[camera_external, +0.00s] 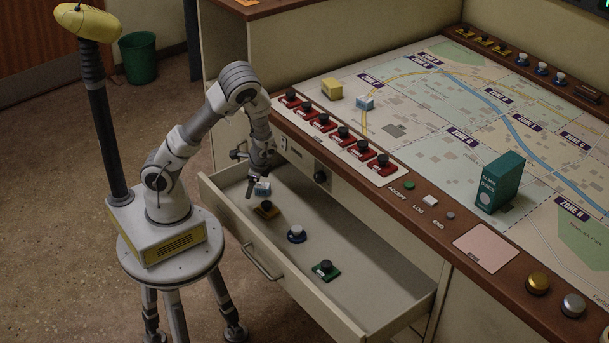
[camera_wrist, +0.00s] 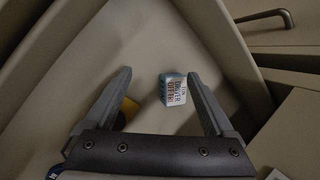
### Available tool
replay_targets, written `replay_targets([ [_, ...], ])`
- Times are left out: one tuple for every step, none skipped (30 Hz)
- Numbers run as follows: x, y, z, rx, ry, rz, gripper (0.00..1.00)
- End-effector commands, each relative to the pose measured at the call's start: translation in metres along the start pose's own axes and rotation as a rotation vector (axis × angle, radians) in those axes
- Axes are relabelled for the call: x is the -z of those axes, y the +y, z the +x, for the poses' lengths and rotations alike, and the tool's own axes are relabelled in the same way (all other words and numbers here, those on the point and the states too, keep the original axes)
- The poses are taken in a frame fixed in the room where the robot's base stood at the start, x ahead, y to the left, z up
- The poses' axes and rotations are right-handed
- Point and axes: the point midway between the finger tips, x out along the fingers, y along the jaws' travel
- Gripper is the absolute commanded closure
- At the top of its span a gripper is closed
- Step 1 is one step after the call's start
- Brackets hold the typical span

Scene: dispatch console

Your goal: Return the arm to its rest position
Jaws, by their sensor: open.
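My arm (camera_external: 205,125) reaches from its round stand over an open drawer (camera_external: 350,268) in the console. My gripper (camera_external: 257,187) points down into the drawer's far left end; in the wrist view its two fingers (camera_wrist: 160,92) are spread apart. A small blue and white block with printed sides (camera_wrist: 173,89) lies on the drawer floor between and beyond the fingertips, touching neither as far as I can see. The same block (camera_external: 262,189) shows just below the gripper in the external view.
The drawer also holds a yellow-based knob (camera_external: 267,209), a blue one (camera_external: 297,234) and a green one (camera_external: 325,269). Above it are red switches (camera_external: 322,121), the map top (camera_external: 440,100), a yellow block (camera_external: 332,88), a blue block (camera_external: 366,103) and a green box (camera_external: 500,182).

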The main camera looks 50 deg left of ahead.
Motion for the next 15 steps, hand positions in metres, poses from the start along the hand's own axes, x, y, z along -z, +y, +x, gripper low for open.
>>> replay_targets([
  [0.003, 0.002, -0.010, -0.037, 0.029, -0.047, 0.11],
  [0.004, 0.004, -0.016, -0.059, 0.042, -0.071, 0.11],
  [0.005, 0.006, -0.025, -0.089, 0.059, -0.107, 0.11],
  [0.005, 0.007, -0.032, -0.110, 0.072, -0.133, 0.11],
  [0.006, 0.008, -0.039, -0.131, 0.085, -0.158, 0.11],
  [0.006, 0.009, -0.049, -0.157, 0.101, -0.191, 0.11],
  [0.006, 0.009, -0.057, -0.176, 0.113, -0.215, 0.11],
  [0.006, 0.009, -0.065, -0.193, 0.126, -0.239, 0.11],
  [0.005, 0.009, -0.076, -0.215, 0.143, -0.269, 0.11],
  [0.004, 0.009, -0.085, -0.230, 0.155, -0.292, 0.11],
  [0.002, 0.008, -0.093, -0.244, 0.167, -0.314, 0.11],
  [0.000, 0.007, -0.105, -0.261, 0.181, -0.342, 0.11],
  [-0.003, 0.007, -0.113, -0.273, 0.192, -0.364, 0.11],
  [-0.005, 0.006, -0.122, -0.284, 0.204, -0.384, 0.11],
  [-0.009, 0.004, -0.134, -0.296, 0.218, -0.412, 0.11],
])
